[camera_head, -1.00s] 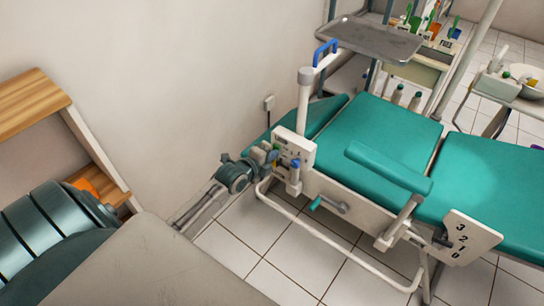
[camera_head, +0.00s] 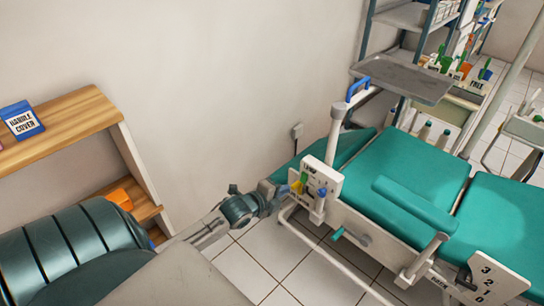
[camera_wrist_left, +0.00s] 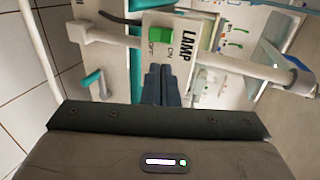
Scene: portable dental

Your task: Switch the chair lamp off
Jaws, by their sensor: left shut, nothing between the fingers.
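The lamp switch is a green rocker (camera_wrist_left: 160,36) on a white panel marked LAMP, with OFF on its left side and ON on its right in the left wrist view. I cannot tell which way it is set. The white panel (camera_head: 331,178) stands at the head end of the teal chair (camera_head: 413,170) in the head view. My left gripper (camera_head: 284,192) is shut and empty, just left of the panel. In the left wrist view its closed fingers (camera_wrist_left: 162,72) point at the panel, below the switch in the picture. My right gripper is out of view.
A grey tray (camera_head: 402,78) and a blue handle (camera_head: 357,89) are above the chair. A wooden shelf (camera_head: 60,128) with a HANDLE COVER box (camera_head: 22,121) is at the left by the wall. Tiled floor (camera_head: 255,265) is open beside the chair.

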